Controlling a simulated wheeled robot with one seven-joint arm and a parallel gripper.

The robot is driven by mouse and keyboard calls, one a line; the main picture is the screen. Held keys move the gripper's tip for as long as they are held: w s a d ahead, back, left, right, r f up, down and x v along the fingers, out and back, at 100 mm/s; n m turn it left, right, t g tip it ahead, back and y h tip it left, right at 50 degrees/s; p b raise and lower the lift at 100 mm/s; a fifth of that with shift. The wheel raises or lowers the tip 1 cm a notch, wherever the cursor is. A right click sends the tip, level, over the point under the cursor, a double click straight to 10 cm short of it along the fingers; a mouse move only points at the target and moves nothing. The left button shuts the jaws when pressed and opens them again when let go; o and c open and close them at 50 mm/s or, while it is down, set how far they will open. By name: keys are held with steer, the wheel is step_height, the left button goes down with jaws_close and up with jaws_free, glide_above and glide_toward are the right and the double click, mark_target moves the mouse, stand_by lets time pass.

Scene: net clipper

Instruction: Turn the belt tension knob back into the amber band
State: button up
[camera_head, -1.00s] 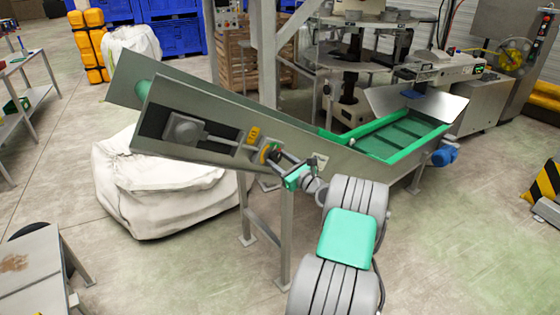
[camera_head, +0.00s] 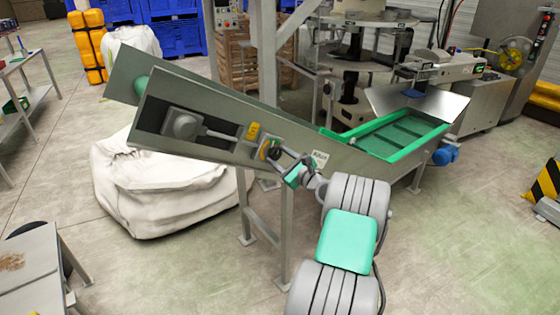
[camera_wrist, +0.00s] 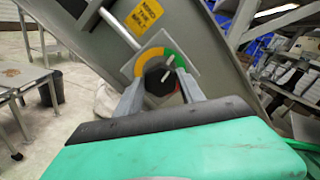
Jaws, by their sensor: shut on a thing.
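The belt tension knob (camera_wrist: 158,82) is black with a white pointer line. It sits on a round dial (camera_wrist: 146,56) with amber, green and red bands, on the side of the inclined conveyor (camera_head: 218,125). In the wrist view amber is at the upper left, green at the upper right and red at the lower right. The pointer slants to the upper right, toward the green part. My gripper (camera_wrist: 160,88) is shut on the knob, one finger on each side. In the head view my gripper (camera_head: 281,156) partly hides the dial.
A yellow label (camera_wrist: 149,11) and a metal rod (camera_wrist: 40,40) are close to the dial. A white bulk bag (camera_head: 150,190) stands behind the conveyor's legs. A table (camera_head: 32,265) is at the lower left.

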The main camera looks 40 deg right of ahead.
steer(key=n+b, duration=0.1)
steer(key=n, duration=0.1)
steer(key=n+b, duration=0.2)
steer(key=shift+f+n+b, duration=0.2)
steer(key=shift+n+b, duration=0.1)
steer(key=shift+n, duration=0.1)
steer(key=n+b, duration=0.3)
steer(key=shift+f+n, duration=0.1)
steer(key=shift+n, duration=0.2)
steer(key=n+b, duration=0.5)
steer(key=shift+f+b, duration=0.1)
steer(key=shift+b, duration=0.25)
steer(key=shift+n+b, duration=1.4)
steer(key=shift+n, duration=0.2)
steer(key=shift+r, duration=0.25)
steer(key=o, duration=1.4)
steer(key=shift+c, duration=0.2)
